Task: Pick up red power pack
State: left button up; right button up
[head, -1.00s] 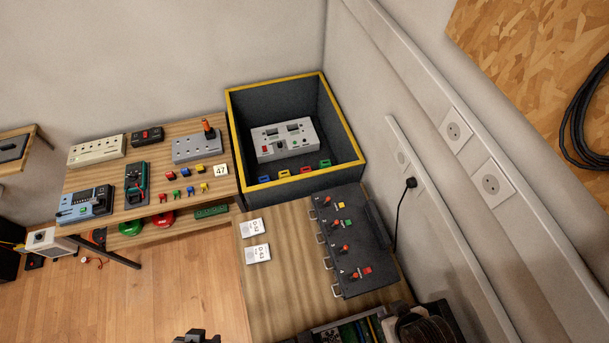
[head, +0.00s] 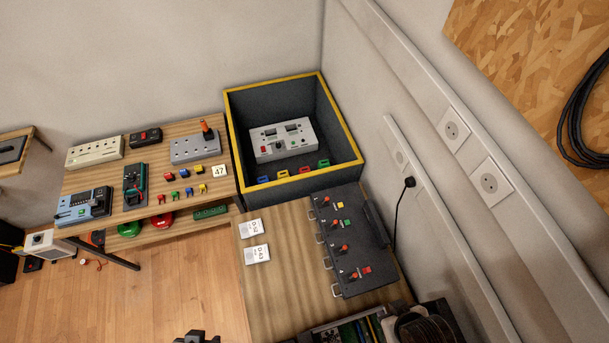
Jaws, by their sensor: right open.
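A black unit (head: 338,222) on the right-hand wooden table carries a row of packs with silver handles along its left side. The nearest pack has a red square (head: 366,270) beside a red-tipped switch; this is the red-marked one. Packs farther back show a green square (head: 347,223) and a yellow square (head: 340,205). All sit in the row. The dark tip of my right gripper (head: 197,338) just enters at the bottom edge, left of the table and well away from the packs. It is open, with nothing seen in it. My left gripper is out of view.
A yellow-rimmed dark crate (head: 229,125) behind holds a grey switch panel (head: 283,140). Two white cards (head: 256,254) lie left of the packs. A circuit-board rack (head: 345,333) is in front. A black cable (head: 401,215) hangs by the right wall.

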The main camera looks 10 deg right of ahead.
dwell(0.4)
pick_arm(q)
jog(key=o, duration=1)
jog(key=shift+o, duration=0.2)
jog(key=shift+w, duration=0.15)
